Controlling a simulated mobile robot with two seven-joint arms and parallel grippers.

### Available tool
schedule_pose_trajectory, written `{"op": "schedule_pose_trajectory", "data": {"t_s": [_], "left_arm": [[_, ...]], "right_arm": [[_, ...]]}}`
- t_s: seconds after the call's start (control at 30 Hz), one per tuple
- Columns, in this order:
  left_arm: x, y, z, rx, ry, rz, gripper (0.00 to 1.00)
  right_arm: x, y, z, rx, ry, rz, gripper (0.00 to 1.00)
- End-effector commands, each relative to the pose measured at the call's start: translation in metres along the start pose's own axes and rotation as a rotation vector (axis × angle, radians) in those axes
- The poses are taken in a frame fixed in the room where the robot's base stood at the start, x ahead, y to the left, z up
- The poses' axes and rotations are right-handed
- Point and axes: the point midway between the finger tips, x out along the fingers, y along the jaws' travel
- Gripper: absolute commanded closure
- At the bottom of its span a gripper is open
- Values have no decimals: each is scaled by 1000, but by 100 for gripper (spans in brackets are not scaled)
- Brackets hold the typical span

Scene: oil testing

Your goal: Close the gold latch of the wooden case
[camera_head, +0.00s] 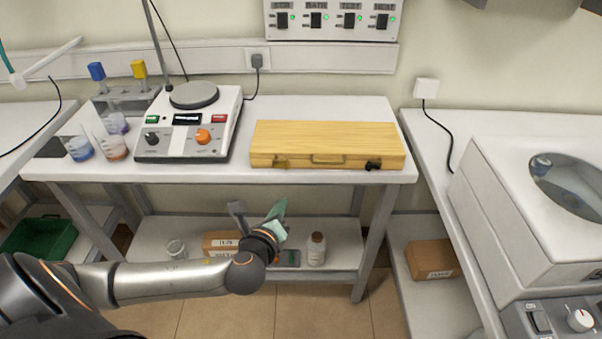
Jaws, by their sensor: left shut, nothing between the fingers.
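The wooden case (326,140) lies at the right of the white bench with its lid down. The gold latch (281,163) is at the left of its front face; it is too small to tell whether it is fastened. A dark latch (373,165) is at the right, with a carrying handle (328,160) between them. My left gripper (279,211) is shut and empty, in front of the bench and below the gold latch in the picture, apart from the case. My right gripper is not in view.
A hotplate device (190,125) stands left of the case, with beakers (110,145) beyond it. The bench front edge (300,178) lies between my arm and the case. The lower shelf holds a bottle (316,249) and boxes. A white machine (500,210) stands at right.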

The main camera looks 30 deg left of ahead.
Motion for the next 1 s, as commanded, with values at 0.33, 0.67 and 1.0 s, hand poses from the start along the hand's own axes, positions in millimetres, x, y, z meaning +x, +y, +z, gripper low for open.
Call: {"op": "schedule_pose_trajectory", "data": {"t_s": [0.33, 0.67, 1.0], "left_arm": [[1, -4, 19, 88, -59, -8, 100], [14, -4, 19, 85, -59, -7, 100], [71, -5, 22, 84, -58, -8, 100]], "right_arm": [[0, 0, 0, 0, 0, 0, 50], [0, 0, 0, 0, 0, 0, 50], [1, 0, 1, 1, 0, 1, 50]]}}
